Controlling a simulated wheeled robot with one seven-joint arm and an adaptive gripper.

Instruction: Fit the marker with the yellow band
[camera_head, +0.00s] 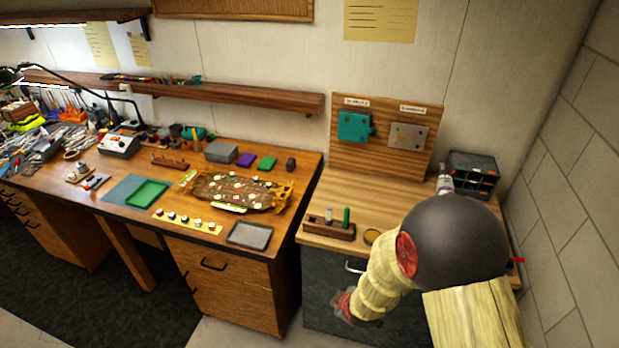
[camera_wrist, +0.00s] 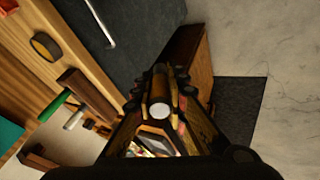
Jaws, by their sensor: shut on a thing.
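My gripper (camera_wrist: 160,105) is shut on a narrow marker-like thing (camera_wrist: 159,117), seen nearly end-on with a pale round end. No yellow band shows on it from here. In the head view my gripper (camera_head: 345,304) hangs low in front of the right desk, over the floor side, and the held thing cannot be made out. A brown wooden rack (camera_head: 318,231) stands near the desk's front edge, with a green marker (camera_head: 346,216) and a pale grey one (camera_head: 329,214) upright in it. The rack (camera_wrist: 88,94) also shows in the wrist view, left of my gripper and apart from it.
A round yellow-rimmed thing (camera_head: 372,237) lies right of the rack. A wooden panel (camera_head: 384,168) stands behind, and a dark drawer box (camera_head: 472,174) is at the back right.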

